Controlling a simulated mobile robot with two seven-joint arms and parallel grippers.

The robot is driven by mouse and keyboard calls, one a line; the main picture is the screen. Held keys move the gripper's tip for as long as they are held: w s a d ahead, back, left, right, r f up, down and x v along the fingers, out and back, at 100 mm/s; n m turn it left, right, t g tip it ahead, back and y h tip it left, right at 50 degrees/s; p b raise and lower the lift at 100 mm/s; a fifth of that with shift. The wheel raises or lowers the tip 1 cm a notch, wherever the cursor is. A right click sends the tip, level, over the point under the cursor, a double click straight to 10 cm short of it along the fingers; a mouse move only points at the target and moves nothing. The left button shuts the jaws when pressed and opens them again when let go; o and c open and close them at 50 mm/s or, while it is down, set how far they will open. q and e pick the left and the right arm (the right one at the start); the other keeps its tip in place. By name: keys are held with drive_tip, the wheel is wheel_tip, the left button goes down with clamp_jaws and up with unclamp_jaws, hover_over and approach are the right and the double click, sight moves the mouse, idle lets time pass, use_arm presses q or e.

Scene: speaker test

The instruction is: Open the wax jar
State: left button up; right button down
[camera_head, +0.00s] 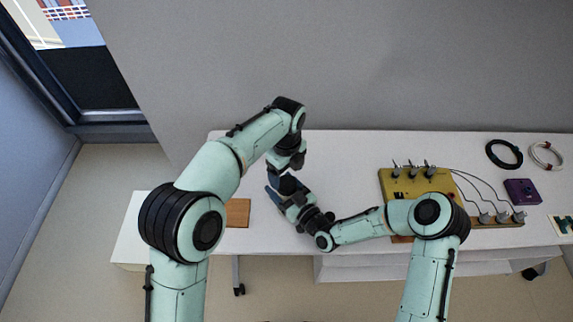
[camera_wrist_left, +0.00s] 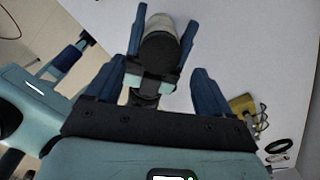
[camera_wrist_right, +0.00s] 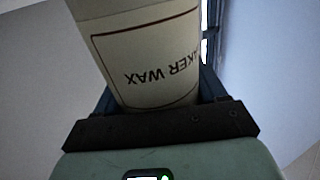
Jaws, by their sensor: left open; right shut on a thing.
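The wax jar (camera_wrist_right: 150,60) is a cream cylinder with a label whose visible part reads "AKER WAX". It fills the right wrist view, upside down in that picture. My right gripper (camera_head: 284,192) is shut around the jar's body and holds it above the table. In the left wrist view a dark round lid (camera_wrist_left: 158,47) faces the camera, with the pale body behind it. My left gripper (camera_head: 284,163) is open just above the lid, with its blue fingers (camera_wrist_left: 155,78) apart on either side. In the head view the grippers mostly hide the jar.
The white table (camera_head: 345,155) is clear behind the grippers. A brown board (camera_head: 238,213) lies at the left. A yellow panel (camera_head: 405,187) with cables, a purple box (camera_head: 521,191), a black coil (camera_head: 504,154) and a white coil (camera_head: 546,155) are at the right.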

sight(287, 183)
use_arm(q)
drive_tip(key=shift+f, duration=2.35)
drive_tip(key=c, duration=1.1)
drive_tip(key=n, duration=0.6)
drive_tip(key=shift+n, duration=0.4)
drive_tip(key=o, duration=1.2)
drive_tip(key=shift+c, duration=0.2)
drive_tip(key=shift+r, duration=0.1)
